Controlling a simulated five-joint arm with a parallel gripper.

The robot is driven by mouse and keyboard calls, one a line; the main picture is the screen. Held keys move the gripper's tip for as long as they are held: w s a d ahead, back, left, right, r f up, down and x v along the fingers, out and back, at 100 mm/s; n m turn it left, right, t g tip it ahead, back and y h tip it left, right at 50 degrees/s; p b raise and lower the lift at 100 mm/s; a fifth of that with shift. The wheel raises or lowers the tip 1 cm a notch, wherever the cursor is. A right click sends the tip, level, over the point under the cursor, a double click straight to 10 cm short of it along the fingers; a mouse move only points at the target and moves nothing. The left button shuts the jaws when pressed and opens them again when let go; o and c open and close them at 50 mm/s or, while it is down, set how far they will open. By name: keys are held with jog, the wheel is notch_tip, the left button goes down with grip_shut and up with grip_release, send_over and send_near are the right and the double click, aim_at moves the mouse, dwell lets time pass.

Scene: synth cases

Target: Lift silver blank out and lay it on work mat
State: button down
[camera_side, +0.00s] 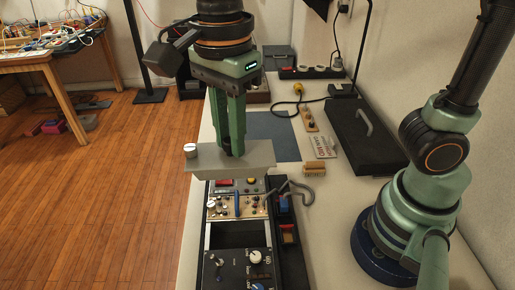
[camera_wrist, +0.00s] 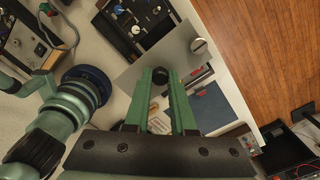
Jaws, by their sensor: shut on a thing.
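My gripper (camera_side: 232,148) is shut on the silver blank (camera_side: 258,157), a flat plate held level above the synth case (camera_side: 285,262). In the wrist view, the fingertips (camera_wrist: 161,76) close around a dark knob on the blank (camera_wrist: 140,74). A silver knob (camera_side: 190,150) stands at the blank's left end. The case has an empty dark slot (camera_side: 238,236) between its modules. The blue-grey work mat (camera_side: 283,140) lies flat on the table beyond the blank, partly hidden by my gripper; it also shows in the wrist view (camera_wrist: 209,108).
A grey cable (camera_side: 308,190) runs over the case's right side. A tan block (camera_side: 314,168), a printed card (camera_side: 322,146) and a black case with a handle (camera_side: 366,140) stand right of the mat. The table's left edge drops to a wooden floor (camera_side: 100,200).

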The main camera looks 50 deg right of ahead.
jog(key=shift+r, duration=1.15)
jog(key=w+d+f, duration=0.3)
jog(key=w+d, duration=0.8)
jog(key=d, duration=0.3)
jog(key=w+d+f, duration=0.1)
jog(key=w+d, duration=0.1)
jog(key=d, duration=0.6)
jog(key=w+d+f, duration=0.1)
jog(key=d+f, duration=0.1)
jog(key=d, duration=0.6)
notch_tip(320, 180, down, 19)
jog(key=shift+w+a+f, duration=0.1)
jog(key=shift+f, duration=0.05)
jog(key=shift+f, duration=0.15)
